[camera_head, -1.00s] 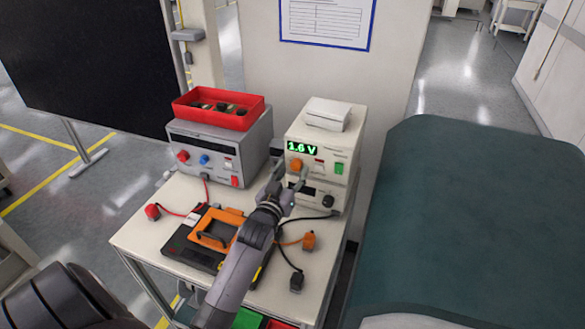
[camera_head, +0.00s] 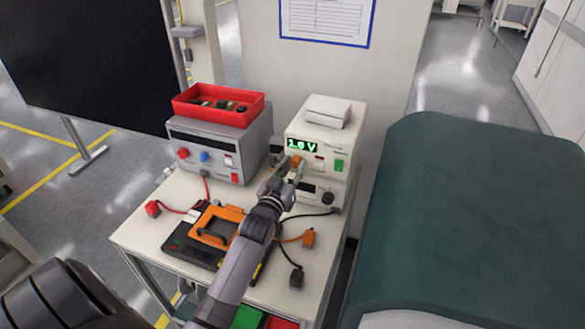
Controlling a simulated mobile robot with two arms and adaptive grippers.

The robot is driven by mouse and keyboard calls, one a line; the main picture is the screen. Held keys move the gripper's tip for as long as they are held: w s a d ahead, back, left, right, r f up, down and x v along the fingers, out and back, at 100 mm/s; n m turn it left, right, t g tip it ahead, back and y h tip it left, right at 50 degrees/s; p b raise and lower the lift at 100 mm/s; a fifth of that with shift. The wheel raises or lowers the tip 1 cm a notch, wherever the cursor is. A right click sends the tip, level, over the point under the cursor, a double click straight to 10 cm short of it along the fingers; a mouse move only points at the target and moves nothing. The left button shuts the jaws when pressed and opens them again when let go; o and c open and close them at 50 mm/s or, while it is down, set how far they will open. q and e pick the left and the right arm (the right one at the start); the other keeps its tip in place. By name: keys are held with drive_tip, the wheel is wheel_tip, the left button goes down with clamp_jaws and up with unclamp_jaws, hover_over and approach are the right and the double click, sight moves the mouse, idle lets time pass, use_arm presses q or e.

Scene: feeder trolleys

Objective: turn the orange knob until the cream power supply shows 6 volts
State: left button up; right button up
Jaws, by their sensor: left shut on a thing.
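The cream power supply (camera_head: 345,139) stands at the back right of the trolley. Its green display (camera_head: 302,146) appears to read 1.6 V. The orange knob (camera_head: 296,160) is below the display, partly hidden by my fingers. My left gripper (camera_head: 288,163) reaches up from the bottom of the view and is shut on the orange knob, with a finger on either side. My right gripper is not in view.
A grey power supply (camera_head: 247,149) with a red bin (camera_head: 219,119) on top stands to the left. An orange-and-black device (camera_head: 174,244), cables and plugs lie on the trolley top (camera_head: 135,238). A teal-covered surface (camera_head: 470,215) is close on the right.

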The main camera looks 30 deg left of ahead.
use_arm(q)
clamp_jaws()
drive_tip(key=m, duration=0.3)
drive_tip(key=shift+p, duration=0.3)
drive_tip(key=m, duration=0.9)
drive_tip(key=shift+m, duration=1.8)
